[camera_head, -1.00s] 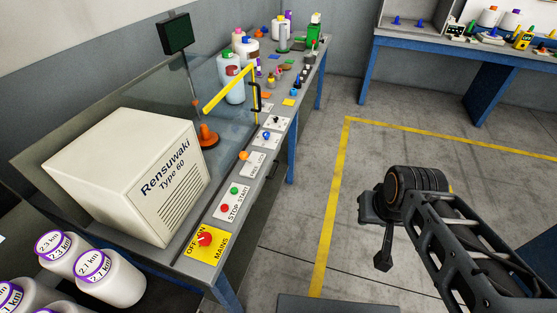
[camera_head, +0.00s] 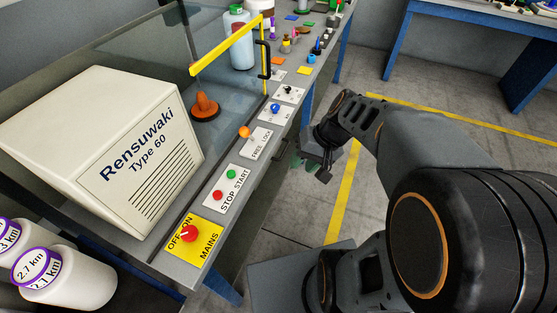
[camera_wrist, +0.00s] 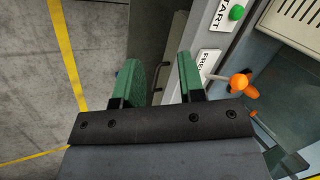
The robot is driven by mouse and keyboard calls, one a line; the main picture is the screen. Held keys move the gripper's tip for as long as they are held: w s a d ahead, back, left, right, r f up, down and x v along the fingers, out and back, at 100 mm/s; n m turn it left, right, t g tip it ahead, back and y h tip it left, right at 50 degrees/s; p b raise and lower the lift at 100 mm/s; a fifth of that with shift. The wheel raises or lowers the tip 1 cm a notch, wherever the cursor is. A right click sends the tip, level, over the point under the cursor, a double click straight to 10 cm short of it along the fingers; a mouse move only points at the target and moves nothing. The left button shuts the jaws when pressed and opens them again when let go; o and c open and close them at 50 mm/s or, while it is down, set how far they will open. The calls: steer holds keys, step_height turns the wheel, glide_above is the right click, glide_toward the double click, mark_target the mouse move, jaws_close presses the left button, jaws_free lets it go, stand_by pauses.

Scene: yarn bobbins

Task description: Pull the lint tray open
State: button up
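My gripper (camera_wrist: 158,68) is open, with its two green fingers apart and nothing between them in the wrist view. In the head view my gripper (camera_head: 304,162) hangs beside the machine's front edge, near the orange-knobbed lock lever, over the aisle side. Beyond the fingers in the wrist view is a grey-green front panel (camera_wrist: 155,45) below the worktop, with a dark strip or handle on it, partly hidden by the right finger. This may be the lint tray's front, but I cannot tell for sure. No gap around it shows.
The control strip carries a yellow MAINS plate (camera_head: 195,240) with a red knob, a STOP START plate (camera_head: 228,189) and an orange knob (camera_head: 244,132), which the wrist view shows close to the right finger (camera_wrist: 238,86). Grey floor (camera_head: 350,228) with a yellow line lies open to the right.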

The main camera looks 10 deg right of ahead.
steer(key=w+d+f+m+t+y+b, duration=0.35)
steer(key=w+f+y+b, duration=0.35)
steer(key=f, duration=0.4)
steer(key=m+t+b, duration=0.2)
steer(key=t+b, duration=0.3)
glide_toward(285, 149)
steer(key=shift+n+g, duration=0.25)
steer(key=b+x, duration=0.1)
steer(key=x, duration=0.9)
steer(key=shift+w+f, duration=0.1)
steer(key=shift+f, duration=0.05)
jaws_close()
